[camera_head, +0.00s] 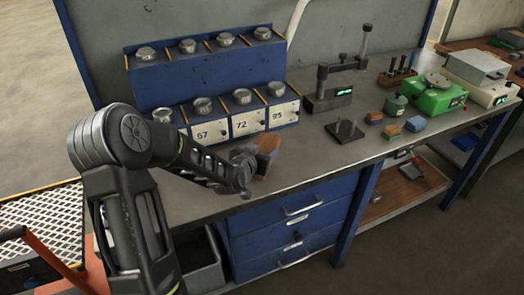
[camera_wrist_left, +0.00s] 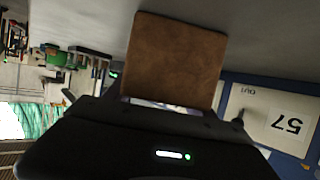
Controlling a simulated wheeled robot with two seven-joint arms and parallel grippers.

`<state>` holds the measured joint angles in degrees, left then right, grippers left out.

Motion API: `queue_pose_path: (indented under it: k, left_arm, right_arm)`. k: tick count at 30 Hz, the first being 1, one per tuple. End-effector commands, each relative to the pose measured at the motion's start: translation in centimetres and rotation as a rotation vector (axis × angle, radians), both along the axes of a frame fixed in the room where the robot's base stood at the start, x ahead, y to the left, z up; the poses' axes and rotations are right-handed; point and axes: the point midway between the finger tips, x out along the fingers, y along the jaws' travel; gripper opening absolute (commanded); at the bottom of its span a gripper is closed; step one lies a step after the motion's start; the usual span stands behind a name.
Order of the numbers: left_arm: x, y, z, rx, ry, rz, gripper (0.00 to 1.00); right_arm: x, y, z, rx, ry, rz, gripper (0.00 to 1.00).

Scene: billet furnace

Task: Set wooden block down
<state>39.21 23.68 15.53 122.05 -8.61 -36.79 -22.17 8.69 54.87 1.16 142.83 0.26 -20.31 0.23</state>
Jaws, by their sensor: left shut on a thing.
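The wooden block (camera_head: 267,152) is brown and shows at the end of my left gripper (camera_head: 248,163), just over the grey workbench top (camera_head: 308,168) near its front edge. In the left wrist view the block (camera_wrist_left: 175,57) fills the upper middle, beyond the dark gripper body. My left gripper is shut on the block. I cannot tell whether the block touches the bench. The gripper hides part of it. My right gripper is not in view.
A blue rack (camera_head: 205,75) with numbered bins stands behind the block. Small coloured blocks (camera_head: 392,131) and a green scale (camera_head: 436,97) lie farther right. Bare bench lies right of the block.

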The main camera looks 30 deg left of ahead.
Motion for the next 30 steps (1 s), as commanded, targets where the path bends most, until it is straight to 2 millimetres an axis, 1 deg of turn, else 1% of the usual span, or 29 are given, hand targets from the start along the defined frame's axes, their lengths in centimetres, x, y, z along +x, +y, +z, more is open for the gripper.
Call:
queue_pose_path:
  k: [1,8,15,20,23,26,30]
  left_arm:
    - [0.0,0.0,-0.1,0.0,0.0,0.0,0.66]
    - [0.0,0.0,-0.1,0.0,0.0,0.0,0.85]
    - [0.0,0.0,0.0,0.0,0.0,0.0,0.85]
    - [-0.1,0.0,0.4,0.0,0.0,0.0,0.85]
    - [-1.0,-0.1,0.6,0.001,-0.001,0.001,0.85]
    - [-2.4,-0.3,1.2,0.003,-0.001,0.002,0.85]
    - [-4.9,-0.8,2.3,0.004,-0.001,0.002,0.85]
  right_arm:
    - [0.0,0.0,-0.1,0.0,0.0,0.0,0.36]
    - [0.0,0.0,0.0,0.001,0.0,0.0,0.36]
    - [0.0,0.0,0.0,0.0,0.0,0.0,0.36]
    - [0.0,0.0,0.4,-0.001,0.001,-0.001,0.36]
    - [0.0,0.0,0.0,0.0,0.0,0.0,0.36]
    - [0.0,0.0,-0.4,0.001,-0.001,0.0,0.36]
    - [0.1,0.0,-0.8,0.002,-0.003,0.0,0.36]
